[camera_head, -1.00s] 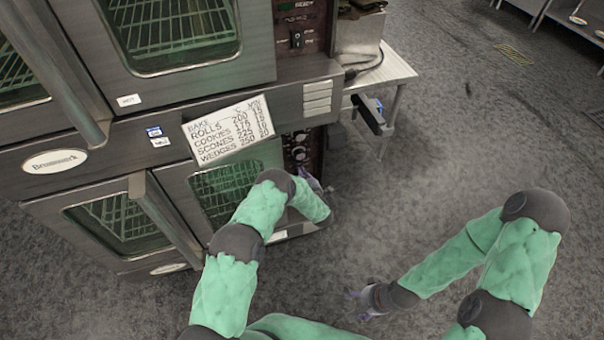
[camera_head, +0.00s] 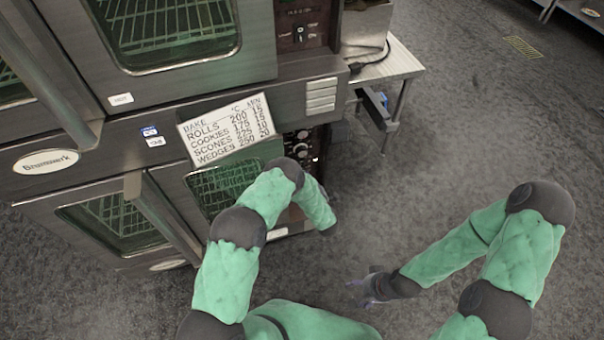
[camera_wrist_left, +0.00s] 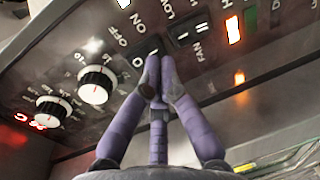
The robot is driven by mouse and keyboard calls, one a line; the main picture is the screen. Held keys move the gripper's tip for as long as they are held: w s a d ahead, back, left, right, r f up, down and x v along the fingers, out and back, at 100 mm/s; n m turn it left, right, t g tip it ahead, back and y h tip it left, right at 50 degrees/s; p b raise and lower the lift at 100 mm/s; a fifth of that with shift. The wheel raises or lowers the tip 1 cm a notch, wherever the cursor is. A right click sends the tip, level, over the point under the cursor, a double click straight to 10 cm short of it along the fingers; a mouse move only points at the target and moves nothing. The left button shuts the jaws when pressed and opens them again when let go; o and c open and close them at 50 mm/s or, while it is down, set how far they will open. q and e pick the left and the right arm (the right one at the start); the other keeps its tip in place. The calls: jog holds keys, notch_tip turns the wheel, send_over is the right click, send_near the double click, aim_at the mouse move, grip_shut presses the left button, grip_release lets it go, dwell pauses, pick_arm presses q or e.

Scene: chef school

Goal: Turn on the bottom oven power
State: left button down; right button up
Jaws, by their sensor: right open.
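The bottom oven's control panel (camera_head: 318,150) shows partly past my left arm in the head view. In the left wrist view, the panel (camera_wrist_left: 60,75) has a black rocker switch (camera_wrist_left: 145,53) marked ON and OFF, beside the FAN rocker (camera_wrist_left: 187,35). My left gripper (camera_wrist_left: 160,80) has its fingers drawn together, empty, with the tips just in front of the ON/OFF rocker and overlapping its lower part. I cannot tell whether they touch it. In the head view the left gripper is hidden behind its arm. My right gripper (camera_head: 364,287) is open and empty over the floor.
Two white-marked knobs (camera_wrist_left: 96,85) and a red display (camera_wrist_left: 45,122) lie left of the rocker. A lit indicator (camera_wrist_left: 233,30) is at right. The upper oven (camera_head: 175,35) stands above, and a side table (camera_head: 385,75) is behind. Floor (camera_head: 440,130) at right is clear.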

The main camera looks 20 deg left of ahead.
pick_arm(q)
jog(key=s+d+f+p, duration=0.1)
jog(key=s+d+p, duration=0.1)
jog(key=s+d, duration=0.4)
jog(key=shift+s+f+p, duration=0.3)
jog(key=shift+s+p, duration=0.1)
jog(key=shift+s, duration=0.95)
